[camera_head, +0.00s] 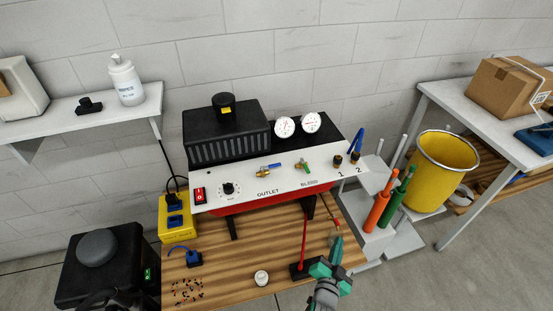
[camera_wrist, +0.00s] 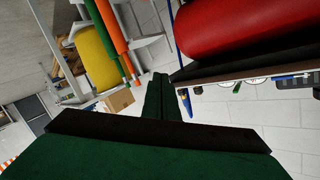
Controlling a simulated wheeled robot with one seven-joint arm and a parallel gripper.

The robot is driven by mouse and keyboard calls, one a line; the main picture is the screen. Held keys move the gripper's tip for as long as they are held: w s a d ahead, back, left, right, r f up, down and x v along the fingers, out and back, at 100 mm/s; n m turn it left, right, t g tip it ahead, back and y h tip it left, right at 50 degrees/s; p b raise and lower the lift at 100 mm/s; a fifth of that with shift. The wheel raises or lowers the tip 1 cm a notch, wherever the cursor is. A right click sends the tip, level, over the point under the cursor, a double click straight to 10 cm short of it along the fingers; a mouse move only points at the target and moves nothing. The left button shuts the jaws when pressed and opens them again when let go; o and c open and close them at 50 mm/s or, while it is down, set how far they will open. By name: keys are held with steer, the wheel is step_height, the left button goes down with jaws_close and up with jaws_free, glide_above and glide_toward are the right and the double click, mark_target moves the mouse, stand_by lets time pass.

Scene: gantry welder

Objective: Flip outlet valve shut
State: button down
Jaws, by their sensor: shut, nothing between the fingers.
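The outlet valve (camera_head: 266,169) is a brass body with a blue lever, above the OUTLET label on the white sloped panel (camera_head: 240,184). Its blue lever lies roughly sideways, pointing right. A second brass valve with a green lever (camera_head: 303,165) sits to its right above the BLEED label. My gripper (camera_head: 337,244) is low and to the right of the panel, over the front right of the wooden bench, apart from both valves. In the wrist view its fingers (camera_wrist: 160,97) are shut together and empty. The outlet valve cannot be made out clearly in the wrist view.
The red-bodied machine (camera_head: 232,209) carries two gauges (camera_head: 298,125) and a blue hose (camera_head: 356,141) at its right end. A white jar (camera_head: 261,278) stands on the bench (camera_head: 230,270). Right are orange and green cylinders (camera_head: 378,211) and a yellow bin (camera_head: 440,165).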

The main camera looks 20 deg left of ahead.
steer(key=w+d+r+m+y, duration=0.1)
steer(key=w+d+r, duration=0.3)
steer(key=w+r, duration=0.7)
steer(key=w+d+r+m, duration=0.1)
steer(key=w+d+r, duration=0.2)
steer(key=w+r, duration=0.8)
steer(key=w+a+r+n+y, duration=0.15)
steer(key=w+a, duration=0.25)
steer(key=w, duration=0.4)
steer(key=w+a+r+n+g+y, duration=0.1)
steer(key=a+r+n+g+y, duration=0.1)
steer(key=a+r, duration=0.35)
steer(key=w+a+r+n+g+y, duration=0.1)
steer(key=w+a+r+n+g, duration=0.15)
steer(key=a, duration=0.55)
steer(key=s+a+f+n+g+h, duration=0.1)
steer(key=s+a+f+n+g, duration=0.2)
steer(key=s+a, duration=0.4)
steer(key=s+a+f+n+g+h, duration=0.1)
steer(key=s+a+f+n+g, duration=0.3)
steer(key=a, duration=0.7)
steer(key=s+n+g, duration=0.1)
steer(key=s+n, duration=0.1)
steer(key=s, duration=0.1)
steer(key=shift+s+n, duration=0.3)
steer(key=shift+s, duration=0.05)
